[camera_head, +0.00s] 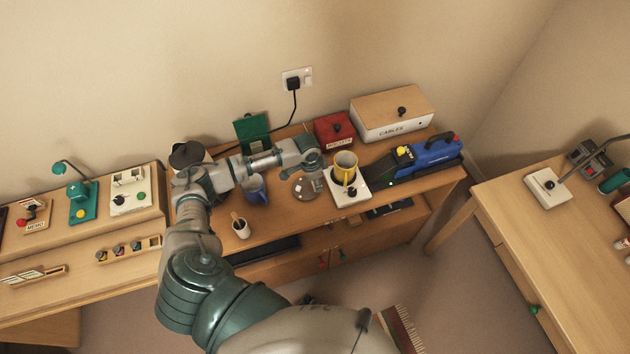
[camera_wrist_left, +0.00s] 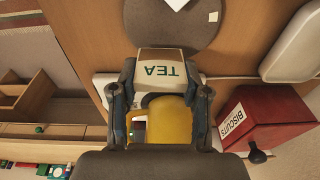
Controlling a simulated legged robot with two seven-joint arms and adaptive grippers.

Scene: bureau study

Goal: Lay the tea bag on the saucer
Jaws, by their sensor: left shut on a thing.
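My left gripper (camera_head: 318,182) is above the desk, just left of the yellow mug. In the wrist view its fingers (camera_wrist_left: 167,80) are shut on the tea bag (camera_wrist_left: 168,63), a pale piece lettered TEA. The tea bag cannot be made out clearly in the head view. The saucer (camera_head: 303,189), a grey-brown disc, lies on the desk close to the gripper's left. In the wrist view the saucer (camera_wrist_left: 160,28) is beyond the tea bag, partly covered by it; whether they touch cannot be told. My right gripper is not in view.
The yellow mug (camera_head: 346,160) stands on a white knobbed unit (camera_head: 350,190) right beside the gripper. A red biscuit tin (camera_head: 334,129) and a cables box (camera_head: 392,112) stand behind. A blue mug (camera_head: 258,190) is left, under my arm. Bare desk (camera_head: 280,217) lies in front.

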